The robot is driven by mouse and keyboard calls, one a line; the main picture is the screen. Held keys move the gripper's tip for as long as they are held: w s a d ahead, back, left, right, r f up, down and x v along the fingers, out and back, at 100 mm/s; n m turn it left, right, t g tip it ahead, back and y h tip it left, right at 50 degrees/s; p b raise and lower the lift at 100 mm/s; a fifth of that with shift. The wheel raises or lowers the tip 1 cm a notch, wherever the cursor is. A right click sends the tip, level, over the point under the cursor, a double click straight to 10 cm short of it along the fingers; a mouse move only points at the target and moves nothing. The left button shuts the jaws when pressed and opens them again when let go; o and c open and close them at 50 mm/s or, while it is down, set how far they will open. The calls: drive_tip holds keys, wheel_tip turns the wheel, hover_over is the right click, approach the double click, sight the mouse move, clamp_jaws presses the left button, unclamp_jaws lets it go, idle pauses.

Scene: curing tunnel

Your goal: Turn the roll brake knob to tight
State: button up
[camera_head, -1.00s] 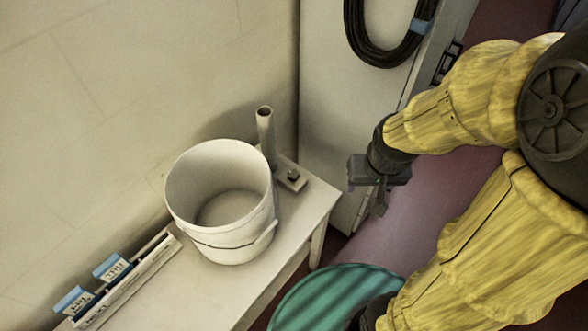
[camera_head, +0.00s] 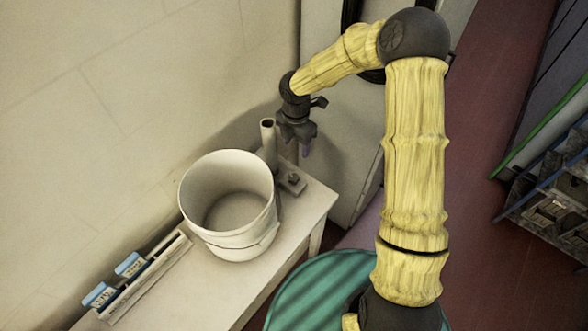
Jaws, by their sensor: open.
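A small dark knob (camera_head: 294,179) sits on a light base plate on the bench, beside an upright grey tube (camera_head: 268,142); I take it for the roll brake knob. Its markings and setting are too small to read. My gripper (camera_head: 303,150) is open and empty. It points down above and slightly to the right of the tube, and appears above the knob, apart from it. The exact height between them cannot be told.
A white bucket (camera_head: 203,238) stands on the pale bench (camera_head: 190,297), close left of the tube. A narrow tray with blue-topped cards (camera_head: 130,264) lies at the front left. A cabinet (camera_head: 350,150) stands behind. Shelving (camera_head: 560,200) is at the far right.

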sight(294, 177)
drive_tip(key=shift+w+a+f+n, duration=0.1)
drive_tip(key=shift+w+a+n, duration=0.25)
drive_tip(key=shift+n, duration=0.15)
drive_tip(key=shift+f, duration=0.15)
wheel_tip(294, 177, down, 17)
drive_tip(key=p, duration=0.4)
drive_tip(key=shift+s+f, duration=0.1)
drive_tip(key=c, duration=1)
